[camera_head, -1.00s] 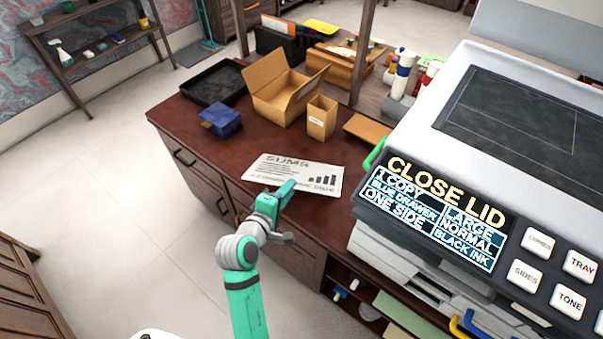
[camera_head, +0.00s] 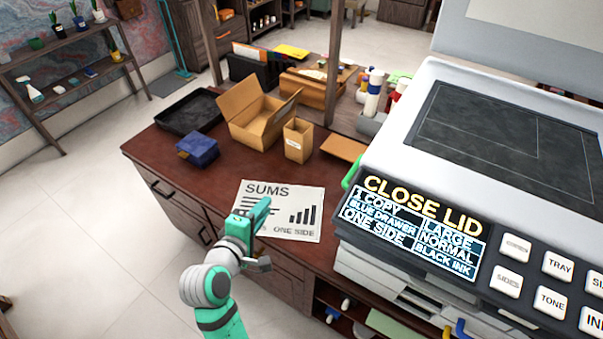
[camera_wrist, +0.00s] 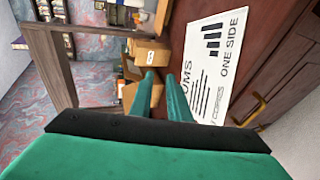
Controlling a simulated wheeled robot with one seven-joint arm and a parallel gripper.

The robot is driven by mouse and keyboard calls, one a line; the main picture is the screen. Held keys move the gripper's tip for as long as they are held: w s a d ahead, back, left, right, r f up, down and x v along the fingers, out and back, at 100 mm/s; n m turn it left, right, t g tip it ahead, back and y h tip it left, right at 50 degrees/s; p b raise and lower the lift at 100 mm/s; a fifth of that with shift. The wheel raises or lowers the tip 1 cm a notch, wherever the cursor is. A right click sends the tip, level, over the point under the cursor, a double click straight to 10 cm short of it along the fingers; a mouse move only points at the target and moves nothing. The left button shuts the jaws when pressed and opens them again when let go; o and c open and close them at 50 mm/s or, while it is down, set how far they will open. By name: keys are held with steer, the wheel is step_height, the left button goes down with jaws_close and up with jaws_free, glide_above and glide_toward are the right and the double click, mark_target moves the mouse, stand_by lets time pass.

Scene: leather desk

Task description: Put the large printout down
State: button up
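The large printout (camera_head: 308,199), a white sheet headed SUMS with a bar chart, appears to lie flat on the brown desk near its front edge, face up. It also shows in the wrist view (camera_wrist: 229,48), turned sideways. My gripper (camera_head: 262,207) is over its near left part and hides some of the print. In the wrist view my gripper's two green fingers (camera_wrist: 161,82) stand apart with a gap and nothing seen between them. Whether that finger touches the sheet cannot be told.
A copier (camera_head: 455,190) with its lid raised stands right of the printout; its display reads CLOSE LID. Behind the printout are an open cardboard box (camera_head: 255,118), a small carton (camera_head: 298,140), a blue box (camera_head: 197,150) and a black tray (camera_head: 190,112). Bare desk lies to the left.

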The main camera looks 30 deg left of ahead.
steer(key=s+d+f+m+y, duration=0.1)
steer(key=s+d+f+m, duration=0.85)
steer(key=d+f, duration=0.35)
steer(key=s+d+m+h, duration=0.1)
steer(key=s+d+m, duration=0.5)
steer(key=s+d, duration=0.1)
steer(key=shift+d+t, duration=0.3)
steer(key=shift+d, duration=0.5)
steer(key=s+d+r+m, duration=0.1)
steer(key=s+d, duration=0.1)
steer(key=s+d+r+m+h, duration=0.1)
steer(key=s+d, duration=0.2)
steer(key=s+d+r+m+t+h, duration=0.1)
steer(key=s+d+m, duration=0.1)
steer(key=d, duration=0.1)
steer(key=shift+s+d, duration=0.1)
steer(key=shift+s, duration=0.2)
steer(key=shift+c, duration=0.2)
steer(key=shift+s+d+r, duration=0.15)
steer(key=shift+d, duration=0.15)
jaws_close()
steer(key=shift+a, duration=0.1)
